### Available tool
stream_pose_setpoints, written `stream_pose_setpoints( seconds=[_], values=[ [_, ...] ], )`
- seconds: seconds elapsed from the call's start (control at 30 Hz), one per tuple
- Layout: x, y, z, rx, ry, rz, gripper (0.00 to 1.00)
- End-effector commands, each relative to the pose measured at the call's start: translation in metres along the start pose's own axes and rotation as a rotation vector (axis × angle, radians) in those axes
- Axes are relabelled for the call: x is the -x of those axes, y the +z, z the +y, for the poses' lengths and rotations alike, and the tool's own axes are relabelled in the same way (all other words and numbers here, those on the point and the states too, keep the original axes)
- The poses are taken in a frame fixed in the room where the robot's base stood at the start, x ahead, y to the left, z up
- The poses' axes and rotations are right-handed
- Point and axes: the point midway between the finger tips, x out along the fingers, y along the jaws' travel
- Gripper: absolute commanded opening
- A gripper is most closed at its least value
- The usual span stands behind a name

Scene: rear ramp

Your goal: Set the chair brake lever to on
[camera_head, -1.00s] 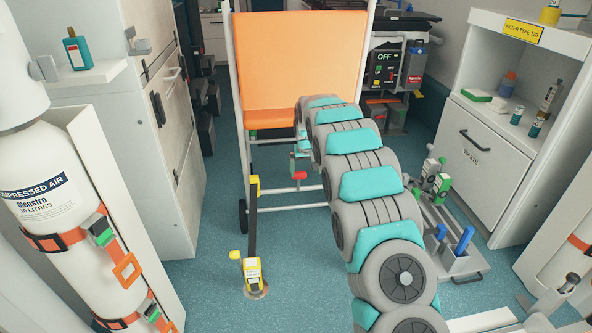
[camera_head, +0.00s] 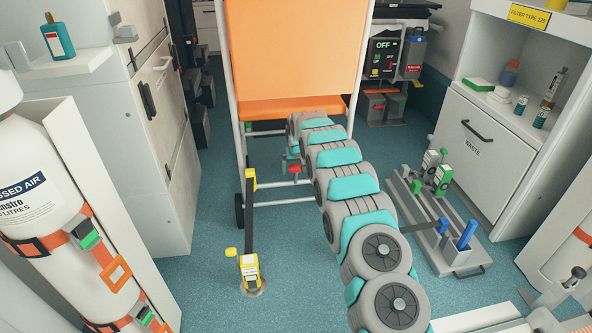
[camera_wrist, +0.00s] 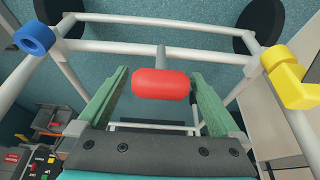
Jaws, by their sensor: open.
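The orange chair (camera_head: 293,60) with a white tube frame stands in the middle of the head view. The brake lever's red handle (camera_head: 295,169) shows low on the chair beside the end of my arm. In the wrist view the red handle (camera_wrist: 161,83) on a grey stem lies between the two green fingers of my gripper (camera_wrist: 160,98). The fingers are open, with a gap on each side of the handle. In the head view my gripper is mostly hidden behind my arm.
A yellow buckle (camera_head: 250,270) on a dark strap is anchored to the floor left of the chair. A grey tray (camera_head: 450,245) with clamps and blue parts lies on the floor at right. An air cylinder (camera_head: 40,200) stands at left.

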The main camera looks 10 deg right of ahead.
Motion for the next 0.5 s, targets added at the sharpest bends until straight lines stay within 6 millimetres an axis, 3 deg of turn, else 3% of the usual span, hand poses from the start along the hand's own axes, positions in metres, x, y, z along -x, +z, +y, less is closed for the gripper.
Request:
stream_pose_setpoints(
  seconds=[0.13,0.4,0.5],
  values=[
    [-0.0133,0.0017,0.0002,0.000,0.000,-0.003,1.00],
    [-0.0146,0.0010,0.0000,0.000,0.000,-0.002,1.00],
    [-0.0145,0.0009,-0.0001,0.000,0.000,-0.002,0.91]
  ],
)
